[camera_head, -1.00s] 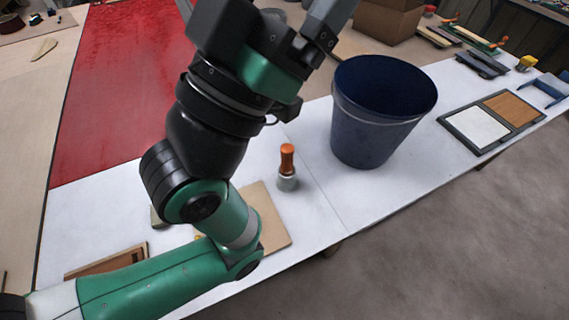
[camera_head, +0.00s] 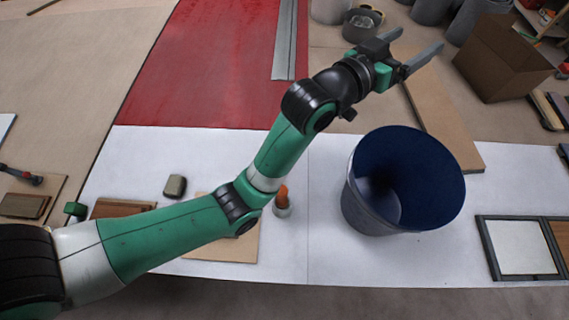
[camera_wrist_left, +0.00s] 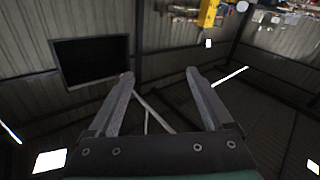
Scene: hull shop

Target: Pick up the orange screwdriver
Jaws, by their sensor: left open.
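An orange handle (camera_head: 282,194), which looks like the screwdriver, stands upright in or on a small grey round piece on the white table. My left forearm passes right beside it and partly covers it in the head view. My left gripper (camera_head: 416,41) is far up and to the right of it, raised, with its fingers pointing away. The left wrist view shows the two fingers (camera_wrist_left: 160,73) apart with nothing between them, facing the shop wall and roof. My right gripper is not in view.
A large dark blue bucket (camera_head: 358,205) stands right of the orange handle. A thin tan board (camera_head: 222,249) lies by it under my arm. A grey block (camera_head: 175,186) is to the left. A framed panel (camera_head: 517,247) lies at the right. White table between handle and bucket is clear.

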